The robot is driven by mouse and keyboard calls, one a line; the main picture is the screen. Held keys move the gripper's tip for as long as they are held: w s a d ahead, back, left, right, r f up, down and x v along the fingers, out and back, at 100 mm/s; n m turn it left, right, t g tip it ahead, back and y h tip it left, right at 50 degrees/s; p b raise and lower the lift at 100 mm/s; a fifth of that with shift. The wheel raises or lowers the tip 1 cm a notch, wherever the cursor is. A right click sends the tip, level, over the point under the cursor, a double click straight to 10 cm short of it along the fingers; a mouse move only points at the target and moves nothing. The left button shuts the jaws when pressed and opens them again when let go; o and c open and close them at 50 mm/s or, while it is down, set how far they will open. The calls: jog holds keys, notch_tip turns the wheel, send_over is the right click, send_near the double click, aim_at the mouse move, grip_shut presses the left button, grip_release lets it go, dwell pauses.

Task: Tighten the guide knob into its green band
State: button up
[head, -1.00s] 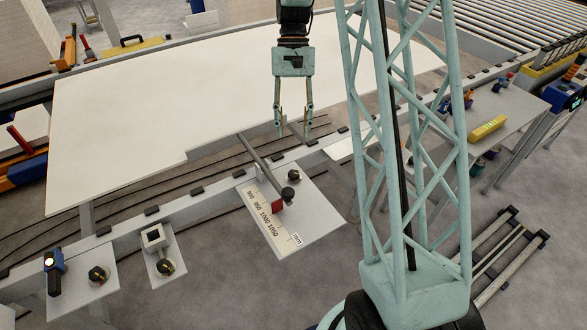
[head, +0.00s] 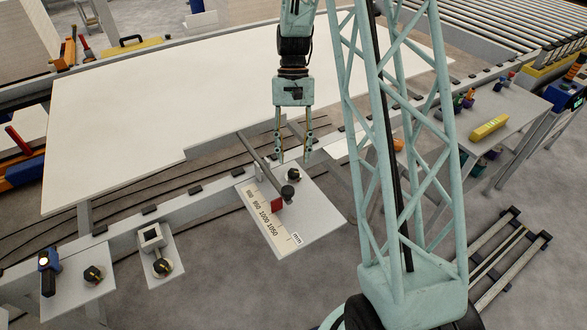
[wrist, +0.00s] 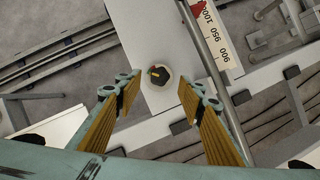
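The guide knob (head: 292,174) is a small black knob on a pale plate (head: 318,205) beside the rail. In the wrist view the knob (wrist: 160,78) has a yellow pointer line on top, with small red and green marks near its edge. My gripper (head: 293,160) is open and empty, pointing down just above the knob. In the wrist view the knob shows between and just beyond the two spread fingertips (wrist: 158,92), apart from both. I cannot tell exactly where the pointer stands against the green band.
A grey rod (head: 258,156) with a red pointer (head: 277,204) runs close beside the knob, over a millimetre scale (head: 262,212). A dark round end piece (head: 287,192) stands near it. A large white panel (head: 170,110) lies behind. Other knobs (head: 94,274) sit at lower left.

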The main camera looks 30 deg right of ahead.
aim_at(294, 171)
jog(key=shift+b+x, duration=0.45)
jog(key=shift+x, duration=1.85)
jog(key=c, duration=0.8)
jog(key=shift+c, duration=0.2)
jog(key=shift+m+p, duration=0.3)
jog(key=shift+m+t, duration=0.3)
jog(key=shift+m+y+p, duration=0.3)
jog(key=shift+m+p, duration=0.15)
jog(key=shift+m, duration=0.05)
jog(key=o, duration=0.8)
